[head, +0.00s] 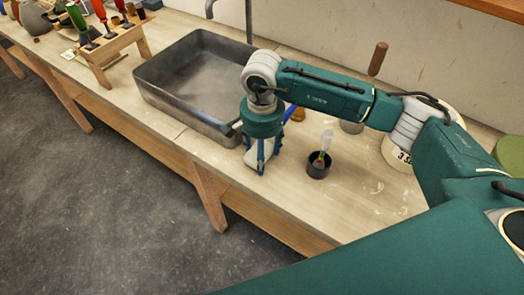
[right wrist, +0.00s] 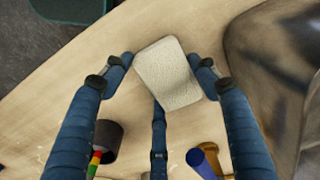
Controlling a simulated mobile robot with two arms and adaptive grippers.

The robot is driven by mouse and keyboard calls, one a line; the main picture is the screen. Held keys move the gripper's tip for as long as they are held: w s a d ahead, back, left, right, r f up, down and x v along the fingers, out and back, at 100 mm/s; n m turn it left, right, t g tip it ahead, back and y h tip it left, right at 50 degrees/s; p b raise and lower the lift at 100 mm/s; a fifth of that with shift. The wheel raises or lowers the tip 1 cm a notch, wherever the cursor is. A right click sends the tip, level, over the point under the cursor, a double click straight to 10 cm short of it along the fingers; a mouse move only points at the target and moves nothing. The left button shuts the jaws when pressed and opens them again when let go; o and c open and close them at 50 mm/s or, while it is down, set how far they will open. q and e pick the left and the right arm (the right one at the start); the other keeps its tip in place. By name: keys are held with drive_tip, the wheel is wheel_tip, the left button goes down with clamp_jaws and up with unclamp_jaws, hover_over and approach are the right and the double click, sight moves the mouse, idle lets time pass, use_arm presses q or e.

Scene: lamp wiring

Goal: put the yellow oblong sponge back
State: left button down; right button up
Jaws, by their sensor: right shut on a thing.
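My right gripper (head: 260,165) hangs fingers-down over the workbench, between the metal basin and a small dark cup. It is shut on a pale cream, oblong block, the sponge (right wrist: 168,75), which sits between the blue fingers in the right wrist view. A pale bit of the sponge (head: 266,152) shows between the fingers in the head view; the rest is hidden. Its colour looks more off-white than yellow. I cannot tell whether it touches the bench. My left gripper is not in view.
The metal basin (head: 146,87) stands left of my gripper. The dark cup (head: 318,171) with a brush-like tool stands close on the right. A wooden rack (head: 123,43) with coloured handles is farther left. A white bucket (head: 394,154) is partly behind my arm. The bench front edge is near.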

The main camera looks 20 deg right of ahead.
drive_tip(key=shift+f+b, duration=0.2)
drive_tip(key=shift+b, duration=0.1)
drive_tip(key=o, duration=1)
drive_tip(key=shift+r, duration=0.1)
drive_tip(key=shift+r+p, duration=0.3)
drive_tip(key=shift+p, duration=0.2)
wheel_tip(320, 180, up, 12)
drive_tip(key=b, duration=0.4)
drive_tip(key=shift+f, duration=0.15)
